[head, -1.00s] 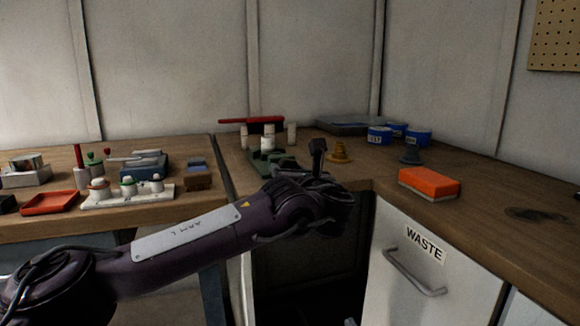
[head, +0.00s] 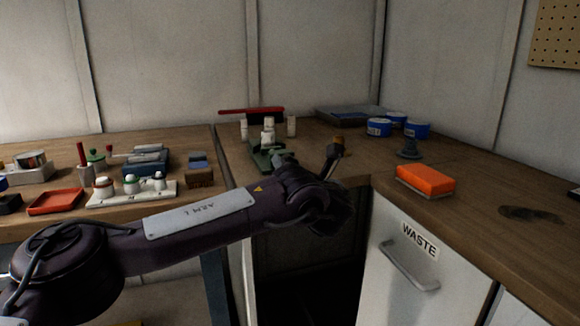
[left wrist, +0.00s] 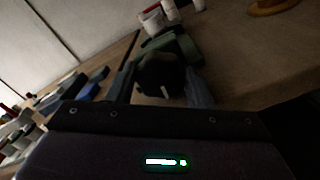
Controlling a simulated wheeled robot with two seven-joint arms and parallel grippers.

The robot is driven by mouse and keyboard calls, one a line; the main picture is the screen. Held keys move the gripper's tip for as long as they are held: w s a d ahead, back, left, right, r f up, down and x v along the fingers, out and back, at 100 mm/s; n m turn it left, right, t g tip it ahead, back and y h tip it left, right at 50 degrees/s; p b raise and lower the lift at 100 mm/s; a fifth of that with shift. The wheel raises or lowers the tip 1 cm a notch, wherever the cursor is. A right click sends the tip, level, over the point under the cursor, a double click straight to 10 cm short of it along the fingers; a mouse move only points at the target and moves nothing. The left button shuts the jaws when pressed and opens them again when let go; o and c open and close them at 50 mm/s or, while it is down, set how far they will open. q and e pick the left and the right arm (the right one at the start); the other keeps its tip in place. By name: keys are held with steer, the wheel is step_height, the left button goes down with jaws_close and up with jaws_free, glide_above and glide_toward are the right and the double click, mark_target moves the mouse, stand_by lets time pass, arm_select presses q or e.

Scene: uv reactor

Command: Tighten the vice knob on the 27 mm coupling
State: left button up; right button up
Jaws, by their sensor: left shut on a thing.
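A green vice (head: 262,158) stands near the front edge of the back bench, with a white coupling (head: 268,138) upright at it. The vice also shows in the left wrist view (left wrist: 182,45), behind a dark rounded knob (left wrist: 162,70). My left gripper (left wrist: 168,88) is at the near end of the vice, shut on this knob. The arm's wrist hides most of the knob and the fingers in the head view. Whether the vice jaws touch the coupling cannot be told. My right gripper is not in view.
Several white cylinders (head: 291,126) and a red-handled brush (head: 250,111) are behind the vice. Blue tubs (head: 379,127) and an orange sponge (head: 425,180) are to the right. A white rack (head: 133,192) stands left. The waste cabinet (head: 420,250) is below.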

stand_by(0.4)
arm_select(q)
steer(key=o, duration=1)
steer(key=shift+s, duration=0.1)
